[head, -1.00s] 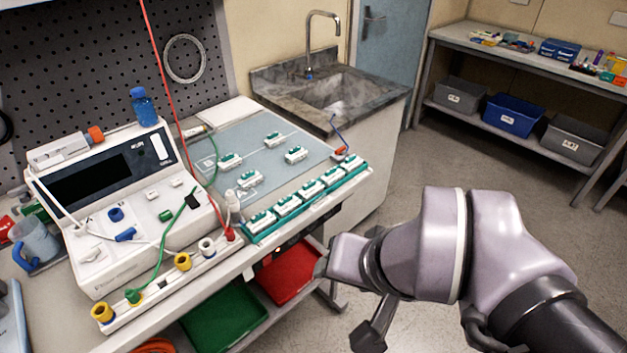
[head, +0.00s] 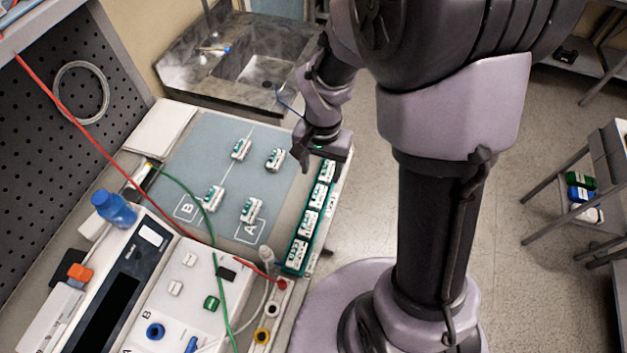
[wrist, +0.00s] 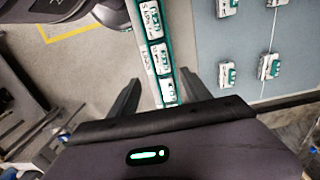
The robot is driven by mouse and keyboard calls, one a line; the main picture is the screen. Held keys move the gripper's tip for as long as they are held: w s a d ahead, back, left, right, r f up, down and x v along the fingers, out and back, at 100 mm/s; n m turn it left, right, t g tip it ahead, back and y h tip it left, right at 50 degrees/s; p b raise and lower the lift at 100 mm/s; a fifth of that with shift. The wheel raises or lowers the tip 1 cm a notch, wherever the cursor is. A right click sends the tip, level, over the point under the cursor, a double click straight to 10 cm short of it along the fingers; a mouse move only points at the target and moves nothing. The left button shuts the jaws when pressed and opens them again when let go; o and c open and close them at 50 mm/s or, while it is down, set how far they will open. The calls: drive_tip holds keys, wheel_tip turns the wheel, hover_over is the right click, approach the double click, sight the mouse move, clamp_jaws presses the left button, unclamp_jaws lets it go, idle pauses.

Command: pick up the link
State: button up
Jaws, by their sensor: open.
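My gripper (wrist: 160,95) is open, with one dark finger on each side of the near end of a green rail (wrist: 163,60) in the wrist view. In the head view my gripper (head: 308,152) is over the far end of this rail (head: 296,262). White and green modules (head: 309,222) stand in a row on the rail. A thin blue wire (head: 287,103) shows just left of my wrist; its lower end is hidden. I cannot tell which thing is the link. Nothing shows between the fingers except the rail's end below.
A grey-blue mat (head: 180,170) carries several loose white and green modules (head: 214,198). A white device (head: 190,290) with red and green leads stands at the front left. A sink (head: 255,68) lies beyond the bench.

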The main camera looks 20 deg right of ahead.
drive_tip(key=b, duration=0.1)
hover_over(318, 195)
drive_tip(key=f, duration=0.5)
drive_tip(key=shift+d, duration=0.3)
drive_tip(key=f, duration=0.1)
drive_tip(key=f+b, duration=0.1)
drive_tip(key=f, duration=0.1)
drive_tip(key=f+b, duration=0.1)
drive_tip(key=f, duration=0.1)
drive_tip(key=shift+a+f, duration=0.15)
drive_tip(key=shift+a, duration=0.1)
clamp_jaws()
